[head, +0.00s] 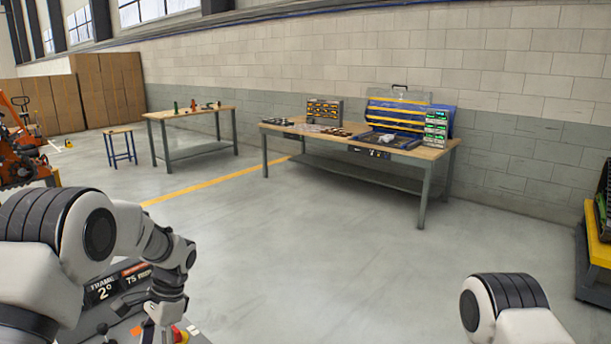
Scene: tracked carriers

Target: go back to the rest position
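My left arm comes in from the left and bends down at the wrist. My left gripper (163,318) points down at the lower left, in front of a dark panel (110,290) with a "FRAME 2" label. Its fingers are small and partly cut off by the bottom edge, so I cannot tell whether they are open or shut or hold anything. Only a joint and link of my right arm show at the lower right. My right gripper is out of view.
A workbench (440,153) with cases and trays stands against the back wall. A smaller table (158,115) and a stool (118,131) are left of it. Orange machinery (20,150) stands at far left, a yellow-edged rack (597,240) at far right. The middle floor is clear.

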